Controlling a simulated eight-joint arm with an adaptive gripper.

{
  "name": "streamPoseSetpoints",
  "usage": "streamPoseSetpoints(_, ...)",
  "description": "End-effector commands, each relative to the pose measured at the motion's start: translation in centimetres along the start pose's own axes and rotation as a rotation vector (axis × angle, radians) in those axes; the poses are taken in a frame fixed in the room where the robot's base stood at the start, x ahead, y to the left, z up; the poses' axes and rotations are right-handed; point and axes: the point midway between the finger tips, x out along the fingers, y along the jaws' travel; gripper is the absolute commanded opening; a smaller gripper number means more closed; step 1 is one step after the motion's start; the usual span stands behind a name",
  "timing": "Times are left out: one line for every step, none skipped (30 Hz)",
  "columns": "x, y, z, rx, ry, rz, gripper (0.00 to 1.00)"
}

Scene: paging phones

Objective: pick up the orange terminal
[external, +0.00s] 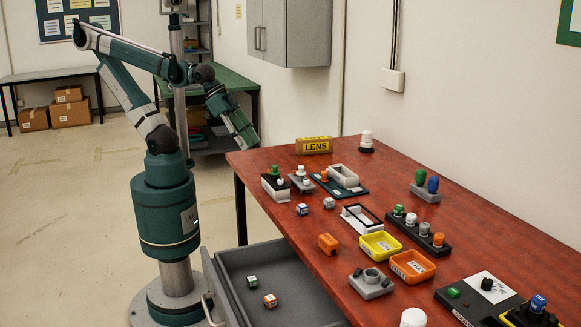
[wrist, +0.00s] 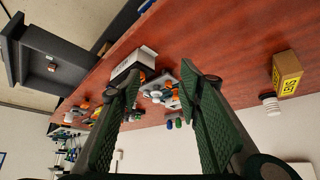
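A small orange block-like piece (external: 328,243) lies on the red-brown table, left of the yellow tray. It is the orange thing most like a terminal, but I cannot be sure. A small orange knob (external: 324,175) stands by the dark plate at the back, and another orange knob (external: 438,240) stands on the black strip. My gripper (external: 250,138) is off the table's far left edge, well away from these. In the wrist view my gripper (wrist: 162,75) is open, with nothing between its green fingers. Small orange parts show beyond them, too small to identify.
A yellow tray (external: 380,246) and an orange tray (external: 412,267) sit mid-table. An open grey drawer (external: 290,299) holds two small cubes. Bare table lies along the right back side.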

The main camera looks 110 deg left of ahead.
Motion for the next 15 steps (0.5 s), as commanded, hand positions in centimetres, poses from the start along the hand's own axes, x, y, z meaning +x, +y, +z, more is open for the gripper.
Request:
streamPoseSetpoints(0.0, 0.2, -0.4, 0.004, -0.001, 0.003, 0.35)
streamPoseSetpoints(0.0, 0.3, -0.6, 0.006, -0.002, 0.004, 0.35)
streamPoseSetpoints(0.1, 0.5, -1.0, 0.01, -0.004, 0.007, 0.35)
streamPoseSetpoints(0.1, 0.6, -1.3, 0.013, -0.005, 0.009, 0.35)
streamPoseSetpoints(0.2, 0.8, -1.6, 0.016, -0.007, 0.011, 0.35)
streamPoseSetpoints(0.3, 1.1, -2.1, 0.022, -0.009, 0.015, 0.35)
streamPoseSetpoints(0.4, 1.3, -2.5, 0.026, -0.01, 0.018, 0.35)
streamPoseSetpoints(0.4, 1.6, -2.8, 0.031, -0.012, 0.021, 0.35)
streamPoseSetpoints(0.6, 1.9, -3.4, 0.037, -0.015, 0.025, 0.35)
streamPoseSetpoints(0.7, 2.2, -3.8, 0.041, -0.017, 0.028, 0.35)
streamPoseSetpoints(0.8, 2.5, -4.2, 0.047, -0.019, 0.032, 0.35)
streamPoseSetpoints(1.0, 2.9, -4.8, 0.054, -0.022, 0.037, 0.35)
streamPoseSetpoints(1.1, 3.2, -5.2, 0.059, -0.025, 0.04, 0.35)
streamPoseSetpoints(1.3, 3.5, -5.7, 0.064, -0.027, 0.043, 0.35)
streamPoseSetpoints(1.5, 3.9, -6.2, 0.07, -0.03, 0.048, 0.35)
